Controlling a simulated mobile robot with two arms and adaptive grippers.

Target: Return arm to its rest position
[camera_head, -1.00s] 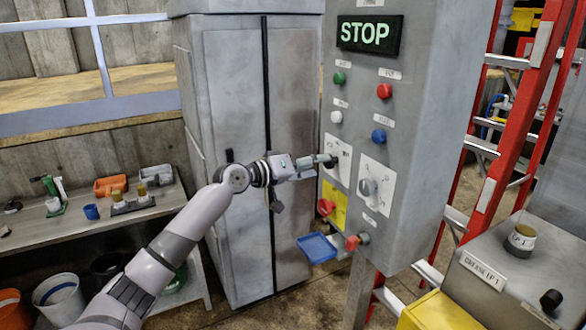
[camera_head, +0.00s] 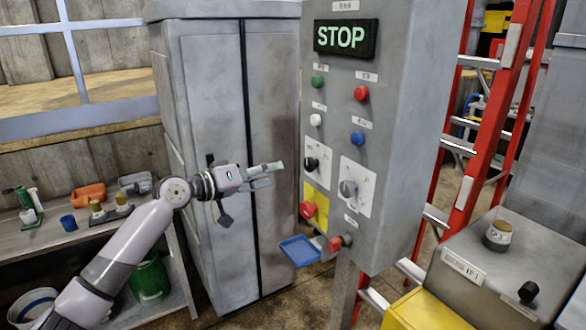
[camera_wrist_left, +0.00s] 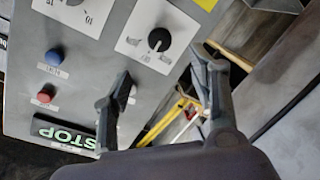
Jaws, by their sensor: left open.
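My left arm reaches in from the lower left of the head view. Its gripper (camera_head: 272,173) is open and empty in front of the grey cabinet (camera_head: 215,110), to the left of the control panel (camera_head: 390,120). In the left wrist view the two fingers of my left gripper (camera_wrist_left: 160,95) stand apart with nothing between them. The panel's black knob (camera_head: 312,164) is clear of the fingers. A grey knob (camera_head: 348,188) is to its right. The lit sign (camera_head: 345,38) reads STOP. My right gripper is not in view.
A blue tray (camera_head: 299,251) sticks out below the panel near a red button (camera_head: 335,244). A red ladder (camera_head: 495,120) stands at the right. A workbench (camera_head: 60,235) with small items is at the left. A grey machine box (camera_head: 500,265) is at the lower right.

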